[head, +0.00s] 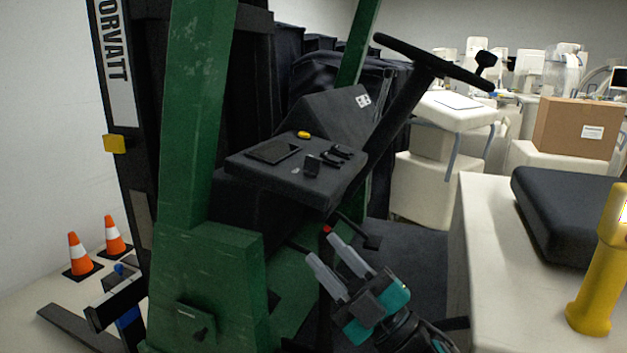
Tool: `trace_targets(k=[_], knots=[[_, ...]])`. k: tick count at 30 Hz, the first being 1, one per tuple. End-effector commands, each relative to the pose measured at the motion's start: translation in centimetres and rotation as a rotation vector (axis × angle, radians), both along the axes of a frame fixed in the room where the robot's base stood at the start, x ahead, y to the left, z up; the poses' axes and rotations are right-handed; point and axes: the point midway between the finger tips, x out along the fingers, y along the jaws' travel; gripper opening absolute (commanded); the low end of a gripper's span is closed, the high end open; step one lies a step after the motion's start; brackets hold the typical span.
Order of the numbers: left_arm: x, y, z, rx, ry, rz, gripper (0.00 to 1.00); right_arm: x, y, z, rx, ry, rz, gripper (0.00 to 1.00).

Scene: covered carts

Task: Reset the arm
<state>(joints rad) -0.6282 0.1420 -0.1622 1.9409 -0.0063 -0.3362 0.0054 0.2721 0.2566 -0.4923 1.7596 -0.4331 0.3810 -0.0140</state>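My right gripper (322,248) shows at the bottom middle of the head view, its arm coming in from the lower right. Its two grey fingers point up and left and stand apart, with nothing between them. The gripper body is dark with teal parts. It appears in front of the green forklift's lower body and dark floor area; I cannot tell if it touches anything. My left gripper is not seen.
A green forklift (210,270) with a steering wheel (432,62) and a dark console (330,187) fills the middle. A white surface (485,250) at right holds a black pad (570,215) and a yellow device (597,265). Two orange cones (77,254) stand left.

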Motion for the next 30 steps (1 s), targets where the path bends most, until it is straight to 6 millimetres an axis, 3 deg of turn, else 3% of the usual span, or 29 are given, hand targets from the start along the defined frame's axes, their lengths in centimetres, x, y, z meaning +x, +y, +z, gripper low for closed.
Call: trace_targets(k=[1,4,8,12,15,18,21,24,30], knots=[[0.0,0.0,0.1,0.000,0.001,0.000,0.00,0.0,-1.2,-2.8,0.039,0.119,-0.045,0.34],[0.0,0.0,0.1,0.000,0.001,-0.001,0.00,-0.4,-3.8,-8.3,0.107,0.347,-0.138,0.34],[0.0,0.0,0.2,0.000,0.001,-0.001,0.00,-2.7,-7.2,-16.0,0.181,0.648,-0.260,0.34],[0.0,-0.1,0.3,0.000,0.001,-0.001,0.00,-7.4,-10.6,-24.2,0.240,0.967,-0.387,0.34],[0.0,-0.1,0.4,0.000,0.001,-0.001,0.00,-11.5,-12.6,-28.8,0.271,1.163,-0.464,0.34],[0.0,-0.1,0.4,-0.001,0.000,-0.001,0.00,-15.1,-13.9,-31.9,0.288,1.307,-0.522,0.34],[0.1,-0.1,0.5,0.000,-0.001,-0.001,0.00,-17.4,-14.6,-33.5,0.298,1.394,-0.554,0.34],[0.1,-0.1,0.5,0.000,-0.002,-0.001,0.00,-18.5,-15.0,-34.3,0.303,1.432,-0.570,0.34],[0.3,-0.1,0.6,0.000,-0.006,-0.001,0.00,-18.6,-15.0,-34.4,0.302,1.438,-0.573,0.34]])
